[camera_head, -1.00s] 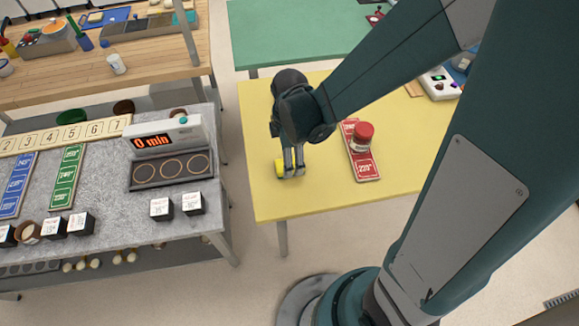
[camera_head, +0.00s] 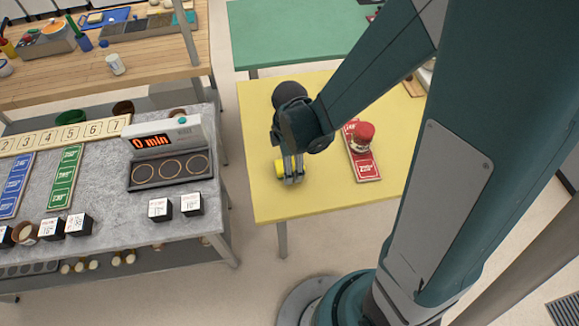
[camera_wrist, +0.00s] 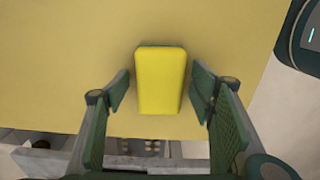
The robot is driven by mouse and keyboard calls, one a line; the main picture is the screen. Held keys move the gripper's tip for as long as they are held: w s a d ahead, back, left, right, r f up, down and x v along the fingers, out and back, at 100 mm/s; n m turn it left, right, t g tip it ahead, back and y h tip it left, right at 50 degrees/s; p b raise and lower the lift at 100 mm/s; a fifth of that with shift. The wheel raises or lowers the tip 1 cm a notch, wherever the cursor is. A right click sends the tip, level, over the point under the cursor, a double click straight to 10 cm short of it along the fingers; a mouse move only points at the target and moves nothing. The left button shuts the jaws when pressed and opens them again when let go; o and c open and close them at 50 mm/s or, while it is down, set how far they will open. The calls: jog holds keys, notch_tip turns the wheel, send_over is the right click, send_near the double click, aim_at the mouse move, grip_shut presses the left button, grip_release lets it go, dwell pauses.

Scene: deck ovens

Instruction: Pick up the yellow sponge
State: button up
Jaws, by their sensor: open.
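The yellow sponge (camera_head: 280,169) lies on the yellow table near its front left edge, partly hidden by my gripper in the head view. In the wrist view the sponge (camera_wrist: 160,82) is a bright yellow block with a dark strip along its far end. My gripper (camera_head: 293,180) is low over the table at the sponge. In the wrist view my gripper (camera_wrist: 160,90) is open, with one finger on each side of the sponge. A gap shows between each finger and the sponge, so it is not held.
A red board (camera_head: 362,168) with a red-lidded jar (camera_head: 361,137) sits right of my gripper on the yellow table (camera_head: 300,207). A grey counter (camera_head: 120,215) with a timer stands to the left. A green table (camera_head: 290,35) is behind.

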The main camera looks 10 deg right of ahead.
jog(key=c, duration=0.9)
jog(key=shift+r, duration=0.15)
jog(key=shift+r+p, duration=1.1)
jog(key=shift+r, duration=3.8)
